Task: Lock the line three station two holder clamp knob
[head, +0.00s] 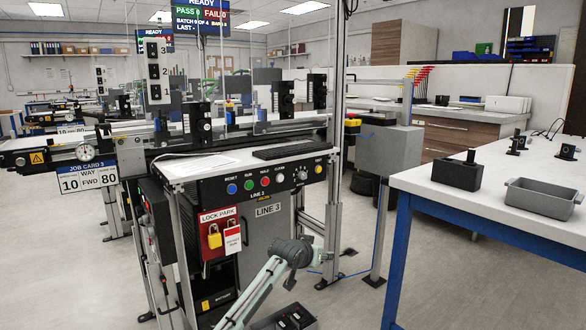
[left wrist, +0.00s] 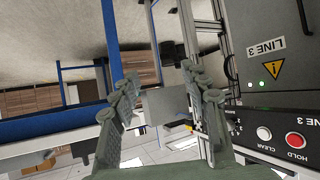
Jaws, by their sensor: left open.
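The line three conveyor station (head: 250,140) stands left of centre in the head view, with several dark upright holder units along its belt. One dark holder unit (head: 201,122) has a round face. I cannot tell which is station two or pick out its clamp knob at this size. My right gripper is not in view.
The control panel (head: 278,180) has coloured buttons and a keyboard (head: 290,149) above it. A lock park board (head: 221,232) with a yellow padlock hangs below. A white table (head: 480,200) with a grey tray (head: 541,199) stands at right.

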